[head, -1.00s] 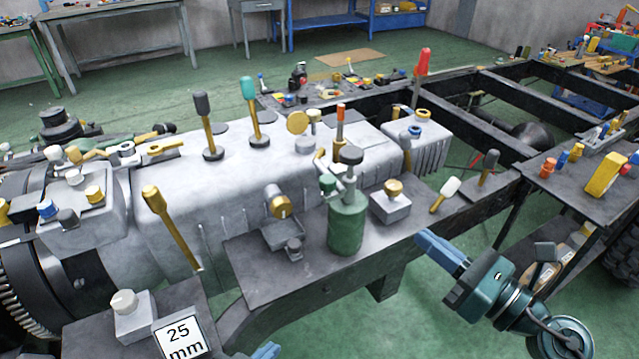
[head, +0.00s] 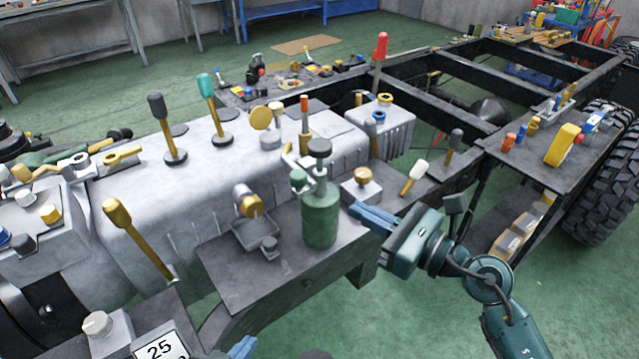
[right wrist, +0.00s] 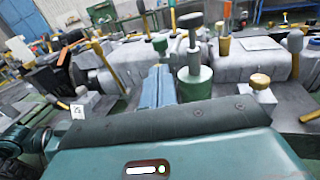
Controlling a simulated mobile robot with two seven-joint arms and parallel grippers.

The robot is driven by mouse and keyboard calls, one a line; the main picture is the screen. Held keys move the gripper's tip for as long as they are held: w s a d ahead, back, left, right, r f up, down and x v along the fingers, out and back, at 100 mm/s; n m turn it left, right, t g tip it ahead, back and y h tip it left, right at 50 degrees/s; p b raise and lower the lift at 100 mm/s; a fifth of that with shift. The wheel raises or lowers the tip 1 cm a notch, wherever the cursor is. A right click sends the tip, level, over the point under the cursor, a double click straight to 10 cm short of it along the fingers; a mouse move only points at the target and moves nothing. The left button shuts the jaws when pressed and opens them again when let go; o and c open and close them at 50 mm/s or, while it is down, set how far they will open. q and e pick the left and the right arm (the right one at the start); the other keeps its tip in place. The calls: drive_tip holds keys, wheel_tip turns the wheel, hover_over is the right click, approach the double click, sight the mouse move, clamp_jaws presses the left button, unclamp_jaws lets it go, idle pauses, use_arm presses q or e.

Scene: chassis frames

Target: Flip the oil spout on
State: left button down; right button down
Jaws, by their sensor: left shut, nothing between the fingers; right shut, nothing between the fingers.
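A green oil can (head: 320,218) with a dark knob on top stands upright on the grey side plate (head: 232,268). A pale spout-like part (head: 295,160) with a small green piece sits at its top left; its exact position is hard to tell. My right gripper (head: 358,212) is shut and empty, its blue fingers just right of the can and pointing at it. In the right wrist view the can (right wrist: 193,88) stands just beyond and right of the fingers (right wrist: 155,88). Contact cannot be told. My left gripper (head: 243,348) shows only its blue fingertips at the bottom edge, shut and empty.
A brass-knobbed block (head: 361,187) stands right behind the can. A brass cap over a small tray (head: 255,235) is to its left. A white-tipped lever (head: 414,177) and long yellow lever (head: 138,240) stick up nearby. Green floor is clear in front.

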sight(303, 170)
drive_tip(key=p+x, duration=0.1)
drive_tip(key=x, duration=0.8)
drive_tip(key=shift+w+a, duration=0.1)
drive_tip(key=shift+a, duration=0.1)
drive_tip(key=w+a, duration=0.1)
drive_tip(key=w, duration=0.1)
drive_tip(key=w+a, duration=0.1)
drive_tip(key=w, duration=0.1)
drive_tip(key=shift+a, duration=0.4)
drive_tip(key=shift+d, duration=0.1)
